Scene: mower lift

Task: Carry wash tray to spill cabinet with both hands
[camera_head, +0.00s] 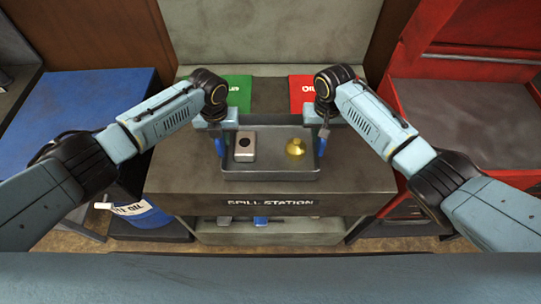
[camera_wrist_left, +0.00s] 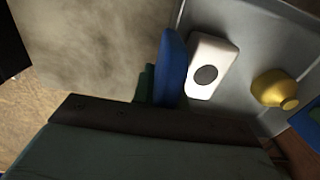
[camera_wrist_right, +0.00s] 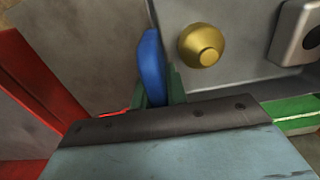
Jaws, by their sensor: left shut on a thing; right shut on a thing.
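The grey wash tray (camera_head: 270,174) is at the spill cabinet (camera_head: 270,203), over its top, which is labelled SPILL STATION. I cannot tell whether the tray rests on the top or hangs just above it. A pale box with a dark round spot (camera_head: 245,147) and a brass knob-like part (camera_head: 295,148) are in the tray. My left gripper (camera_head: 219,146) is shut on the tray's blue left handle (camera_wrist_left: 171,68). My right gripper (camera_head: 322,144) is shut on its blue right handle (camera_wrist_right: 152,66). The tray looks about level.
A green box (camera_head: 239,90) and a red box (camera_head: 301,90) stand behind the tray. A blue cabinet and drum (camera_head: 143,213) are at the left, a red cabinet (camera_head: 458,120) at the right. The cabinet's lower shelf holds small items (camera_head: 261,221).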

